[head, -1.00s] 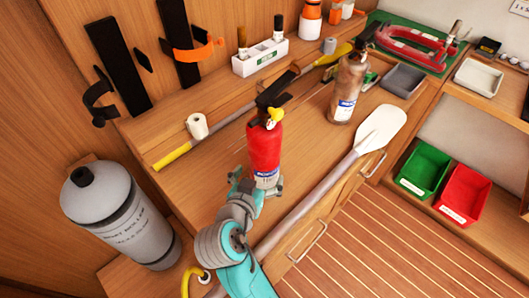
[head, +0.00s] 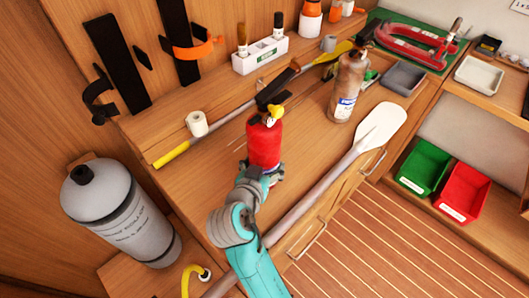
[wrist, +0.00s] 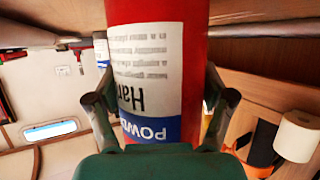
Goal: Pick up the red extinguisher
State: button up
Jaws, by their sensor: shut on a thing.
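The red extinguisher (head: 265,143) stands upright at the middle of the wooden bench, with a black handle and a yellow part at its top. My gripper (head: 262,175) reaches it from the front at its lower body and covers its label in the head view. In the wrist view the red cylinder (wrist: 157,14) fills the middle, its white and blue label upside down. The fingers of my gripper (wrist: 160,108) are closed on both sides of it. Its base is mostly hidden, so I cannot tell whether it touches the bench.
A paddle (head: 380,127) lies along the bench front, and a yellow-ended pole (head: 175,153) lies behind. A paper roll (head: 197,123) is at left. A grey cylinder (head: 125,215) stands at far left.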

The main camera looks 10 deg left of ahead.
jog(key=shift+r, duration=0.3)
